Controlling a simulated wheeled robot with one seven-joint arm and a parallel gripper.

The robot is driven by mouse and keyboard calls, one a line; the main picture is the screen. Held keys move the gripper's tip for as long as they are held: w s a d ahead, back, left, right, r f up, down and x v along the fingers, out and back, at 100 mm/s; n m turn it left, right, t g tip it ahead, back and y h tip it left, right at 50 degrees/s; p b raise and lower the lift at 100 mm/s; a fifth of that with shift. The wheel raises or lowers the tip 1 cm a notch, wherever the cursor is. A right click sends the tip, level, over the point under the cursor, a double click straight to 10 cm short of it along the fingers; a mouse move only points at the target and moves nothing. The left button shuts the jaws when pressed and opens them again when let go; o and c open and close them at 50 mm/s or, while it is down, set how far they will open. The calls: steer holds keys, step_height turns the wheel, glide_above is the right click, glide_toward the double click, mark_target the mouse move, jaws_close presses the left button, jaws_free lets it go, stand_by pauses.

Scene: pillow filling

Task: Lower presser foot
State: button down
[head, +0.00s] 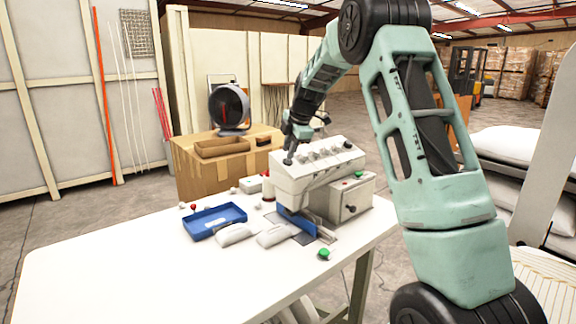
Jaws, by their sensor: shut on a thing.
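A white sewing machine (322,180) stands on the right part of the white table, with several knobs along its top and a blue plate (297,220) at its lower front. My gripper (289,159) is at the left end of the machine's head, reaching down from behind and above. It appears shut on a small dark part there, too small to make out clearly. The presser foot and needle area are not clear at this size, and I cannot tell whether the foot is up or down.
A blue tray (214,221), white rolled pieces (237,234) and a green button (324,254) lie on the table (130,262). A cardboard box (190,172) with a dark fan (229,108) stands behind. White pillows (512,148) are stacked at right. The table's left part is clear.

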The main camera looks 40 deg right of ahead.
steer(key=shift+s+f+t+b, duration=0.45)
steer(key=shift+t+b, duration=0.5)
steer(key=shift+b, duration=3.05)
steer(key=shift+s+f+t+b, duration=0.45)
steer(key=shift+t+b, duration=0.5)
steer(key=shift+b, duration=3)
steer(key=b, duration=0.2)
steer(key=shift+s+t+b, duration=0.15)
steer(key=shift+t+b, duration=0.15)
steer(key=shift+b, duration=0.65)
steer(key=shift+s+r+t+b, duration=0.2)
steer(key=shift+t+b, duration=0.3)
steer(key=shift+b, duration=0.8)
steer(key=c, duration=1.3)
jaws_free()
steer(key=shift+r, duration=0.1)
steer(key=b+v, duration=0.1)
steer(key=v, duration=1.6)
steer(key=shift+s+a+r, duration=0.1)
steer(key=shift+a, duration=0.1)
